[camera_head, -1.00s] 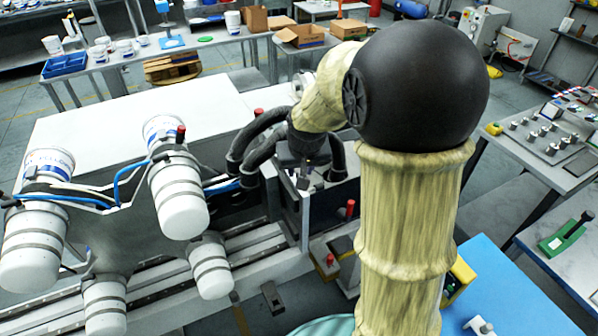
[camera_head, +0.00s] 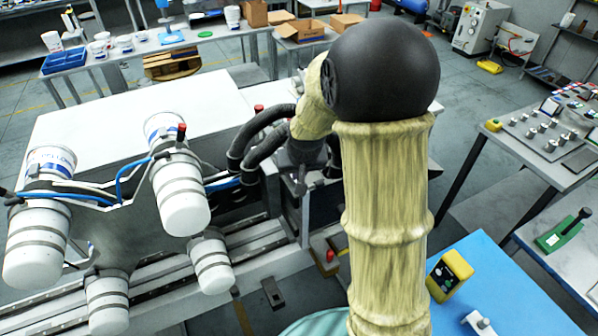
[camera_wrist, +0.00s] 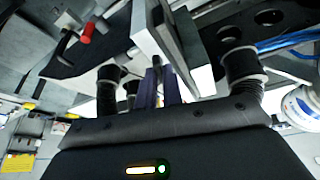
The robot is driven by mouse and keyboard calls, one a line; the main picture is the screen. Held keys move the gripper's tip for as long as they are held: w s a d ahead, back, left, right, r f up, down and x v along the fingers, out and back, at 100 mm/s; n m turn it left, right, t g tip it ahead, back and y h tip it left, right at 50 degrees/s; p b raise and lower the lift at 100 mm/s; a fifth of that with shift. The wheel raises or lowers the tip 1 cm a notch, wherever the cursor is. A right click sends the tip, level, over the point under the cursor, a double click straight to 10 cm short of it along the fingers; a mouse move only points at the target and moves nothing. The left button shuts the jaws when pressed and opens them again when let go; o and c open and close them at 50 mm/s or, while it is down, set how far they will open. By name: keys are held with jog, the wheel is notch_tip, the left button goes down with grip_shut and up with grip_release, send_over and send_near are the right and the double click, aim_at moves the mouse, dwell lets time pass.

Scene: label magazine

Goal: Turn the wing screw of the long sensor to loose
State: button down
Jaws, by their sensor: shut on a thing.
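My gripper (camera_wrist: 161,88) shows in the wrist view as two dark purple fingers close together, pointing up at a pair of light grey upright plates (camera_wrist: 193,50). The fingers are shut on a small part at the plates' lower edge. It fits the wing screw, but its shape and turn angle are hidden by the fingers. I cannot clearly tell the long sensor from its mount here. In the head view, my wrist is over the machine's near end, and my arm hides the fingertips and the screw.
A red-tipped lever (camera_wrist: 88,32) stands left of the plates in the wrist view. White cylinders (camera_head: 183,195) on a star-shaped carrier and black hoses (camera_head: 258,140) are left of my wrist. A blue table (camera_head: 515,290) with a yellow device (camera_head: 449,276) is at right.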

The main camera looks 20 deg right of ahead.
jog(key=shift+n+y, duration=0.4)
jog(key=shift+n, duration=0.4)
jog(key=c, duration=1.5)
grip_release()
jog(key=shift+c, duration=0.2)
jog(key=b+v, duration=0.3)
jog(key=v, duration=1.4)
jog(key=shift+r+b, duration=0.25)
jog(key=shift+b, duration=0.05)
